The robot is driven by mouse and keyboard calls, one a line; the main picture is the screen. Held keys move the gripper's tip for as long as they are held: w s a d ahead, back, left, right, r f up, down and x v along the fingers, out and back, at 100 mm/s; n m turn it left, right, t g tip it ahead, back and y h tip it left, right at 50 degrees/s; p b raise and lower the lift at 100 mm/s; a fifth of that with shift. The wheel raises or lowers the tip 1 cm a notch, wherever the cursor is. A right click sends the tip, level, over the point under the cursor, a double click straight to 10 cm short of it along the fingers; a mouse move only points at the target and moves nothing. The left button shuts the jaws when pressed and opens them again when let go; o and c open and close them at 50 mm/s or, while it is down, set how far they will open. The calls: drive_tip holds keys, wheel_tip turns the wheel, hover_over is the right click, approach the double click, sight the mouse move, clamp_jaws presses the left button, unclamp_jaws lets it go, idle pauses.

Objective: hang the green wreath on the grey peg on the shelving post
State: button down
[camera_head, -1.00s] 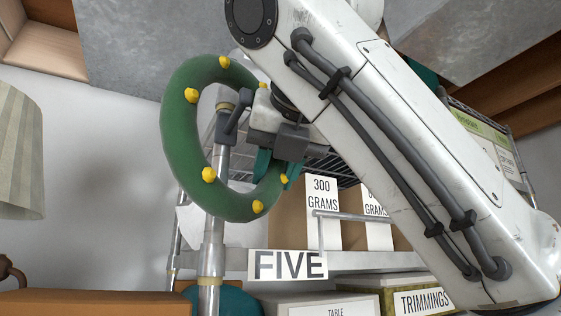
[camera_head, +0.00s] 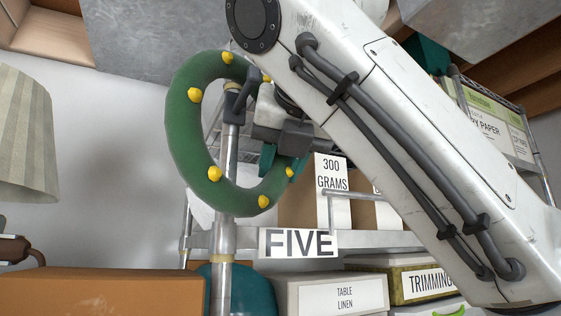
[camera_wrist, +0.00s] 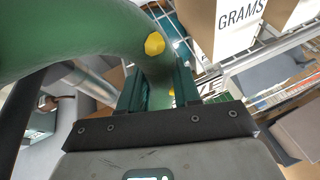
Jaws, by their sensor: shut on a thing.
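The green wreath (camera_head: 188,135), a thick ring with yellow studs, hangs upright from my gripper (camera_head: 281,166). My gripper is shut on its lower right side; in the wrist view the teal fingers (camera_wrist: 158,88) stand either side of the green tube (camera_wrist: 85,35). The dark grey peg (camera_head: 237,102) is fixed near the top of the shelving post (camera_head: 229,165). In the head view the peg lies within the ring's outline, its upturned tip overlapping the upper right of the wreath. I cannot tell whether the peg passes through the ring or only stands in front.
The wire shelf behind holds cartons marked 300 GRAMS (camera_head: 330,185). Below the FIVE label (camera_head: 298,243) are a table linen box (camera_head: 335,295) and a trimmings box (camera_head: 415,283). A striped lampshade (camera_head: 25,135) stands left and an orange-brown box (camera_head: 100,293) lower left.

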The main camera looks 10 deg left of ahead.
drive_tip(key=c, duration=0.7)
unclamp_jaws()
